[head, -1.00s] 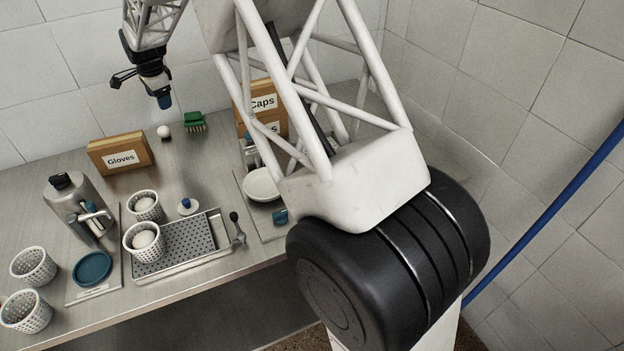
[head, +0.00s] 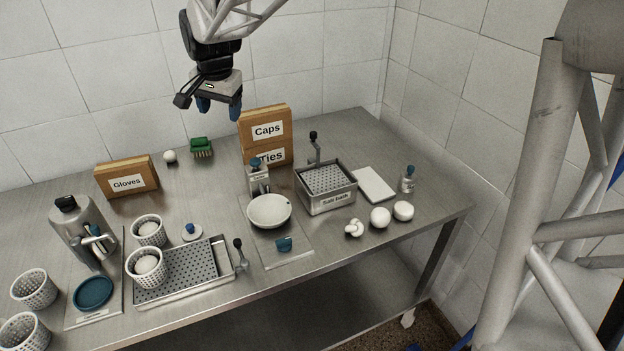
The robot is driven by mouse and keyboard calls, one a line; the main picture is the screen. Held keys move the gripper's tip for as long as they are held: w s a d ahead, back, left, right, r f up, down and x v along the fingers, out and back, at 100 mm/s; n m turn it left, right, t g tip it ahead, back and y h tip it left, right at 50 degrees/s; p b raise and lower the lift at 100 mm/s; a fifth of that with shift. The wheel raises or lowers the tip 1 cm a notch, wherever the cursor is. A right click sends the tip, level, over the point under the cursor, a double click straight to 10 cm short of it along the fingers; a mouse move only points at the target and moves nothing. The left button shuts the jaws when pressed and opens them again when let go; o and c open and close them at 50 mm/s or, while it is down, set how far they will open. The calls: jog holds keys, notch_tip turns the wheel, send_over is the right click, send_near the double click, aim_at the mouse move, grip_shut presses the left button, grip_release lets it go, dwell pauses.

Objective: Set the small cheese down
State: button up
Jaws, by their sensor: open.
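My gripper (head: 219,107) hangs above the back of the table, with its blue fingertips apart and nothing visible between them. A small white ball (head: 170,156) lies at the back left, beside a green brush, well below and left of my gripper. Three more white pieces lie at the right front: a knotted one (head: 354,228), a round one (head: 380,217) and a flatter one (head: 403,210). I cannot tell which white piece is the small cheese. White rounds also sit in two perforated baskets, the rear one (head: 150,241) and the one on the tray (head: 135,281).
A perforated drain tray (head: 217,289) lies at the front. A salt bath (head: 328,204) stands right of a scale with a white bowl (head: 269,223). Caps and Ties boxes (head: 265,113) stand under my gripper's right side. Two empty baskets (head: 22,331) stand front left.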

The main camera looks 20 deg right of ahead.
jog(key=s+d+f+n, duration=0.1)
jog(key=s+d+n, duration=0.1)
jog(key=s, duration=0.9)
jog(key=s+d+f+n, duration=0.2)
jog(key=s+d+n, duration=0.1)
jog(key=s, duration=0.9)
jog(key=s+d+f+n, duration=0.1)
jog(key=s+d+n, duration=0.1)
jog(key=s, duration=1)
jog(key=shift+d+f+n+h, duration=0.15)
jog(key=shift+d+n+h, duration=0.15)
jog(key=shift+d, duration=0.45)
